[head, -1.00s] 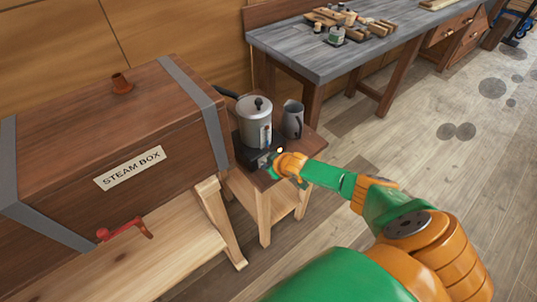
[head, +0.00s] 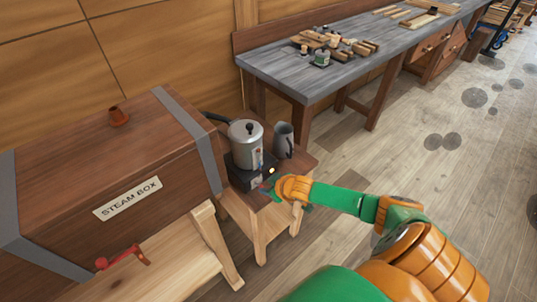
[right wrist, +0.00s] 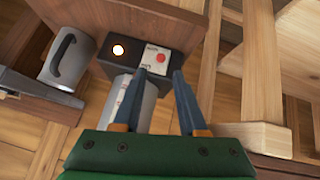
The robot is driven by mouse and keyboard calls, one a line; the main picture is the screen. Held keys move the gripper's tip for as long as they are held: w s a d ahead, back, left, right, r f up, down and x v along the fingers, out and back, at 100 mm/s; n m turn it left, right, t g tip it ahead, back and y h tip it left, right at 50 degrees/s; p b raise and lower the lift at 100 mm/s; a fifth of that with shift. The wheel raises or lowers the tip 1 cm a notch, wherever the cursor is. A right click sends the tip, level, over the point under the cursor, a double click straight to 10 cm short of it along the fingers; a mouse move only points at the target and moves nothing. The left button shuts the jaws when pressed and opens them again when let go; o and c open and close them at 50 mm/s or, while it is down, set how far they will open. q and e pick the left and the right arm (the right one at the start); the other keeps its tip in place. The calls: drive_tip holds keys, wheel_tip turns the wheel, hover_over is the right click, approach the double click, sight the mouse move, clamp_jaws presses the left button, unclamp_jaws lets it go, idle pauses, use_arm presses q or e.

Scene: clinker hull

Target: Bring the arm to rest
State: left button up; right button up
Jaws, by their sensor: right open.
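My right arm (head: 340,198) reaches in from the lower right. My right gripper (head: 268,183) is in front of the black heater box (head: 238,178) on the small wooden stand. In the right wrist view its two fingers (right wrist: 161,75) are apart with nothing held between them. Beyond them is the box's front, with a lit round lamp (right wrist: 118,50) and a red button (right wrist: 161,58) on a pale labelled plate. I cannot tell if a fingertip touches the box. A silver lidded pot (head: 246,148) stands on the box. My left gripper is out of view.
A grey jug (head: 284,140) stands beside the pot. The wooden steam box (head: 150,150) with a red handle (head: 118,258) is on the left. A workbench (head: 305,75) with tools and blocks (head: 335,42) stands behind. The floor (head: 400,150) on the right is clear.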

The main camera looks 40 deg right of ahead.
idle(0.4)
drive_tip(key=s+a+f+g, duration=0.3)
drive_tip(key=s+f+g, duration=0.1)
drive_tip(key=s+f, duration=1.35)
drive_tip(key=s+a+f+g, duration=0.1)
drive_tip(key=s+a+f, duration=0.2)
drive_tip(key=s, duration=0.5)
drive_tip(key=s+a+f+g, duration=0.2)
drive_tip(key=s+a+f, duration=0.1)
drive_tip(key=s, duration=0.6)
drive_tip(key=shift+s+a, duration=0.3)
drive_tip(key=shift+a, duration=0.3)
drive_tip(key=shift+f, duration=0.1)
